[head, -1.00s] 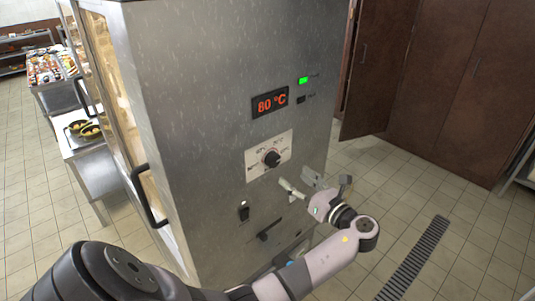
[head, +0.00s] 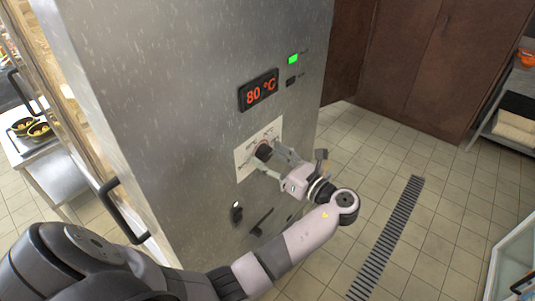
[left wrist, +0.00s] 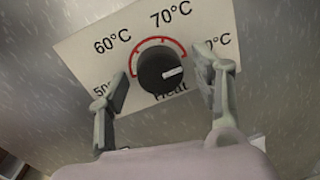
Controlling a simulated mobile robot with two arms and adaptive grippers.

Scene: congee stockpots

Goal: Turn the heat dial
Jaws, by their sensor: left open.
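The heat dial (head: 263,152) is a round black knob on a white plate (head: 244,157) on the front of a steel cabinet. In the left wrist view the dial (left wrist: 161,71) has a white pointer aimed right and slightly up, toward the partly hidden right-hand mark. Marks for 60°C and 70°C show on the plate (left wrist: 128,24). My left gripper (head: 270,162) is open at the dial. In the left wrist view its fingers (left wrist: 162,75) stand on either side of the dial, with a gap on both sides. My right gripper is out of view.
A red display (head: 258,91) reads 80 °C, with a lit green lamp (head: 293,59) beside it. A switch (head: 237,212) sits below the plate. A door handle (head: 122,210) juts out at left. Tiled floor is clear at right, with a drain grate (head: 388,240).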

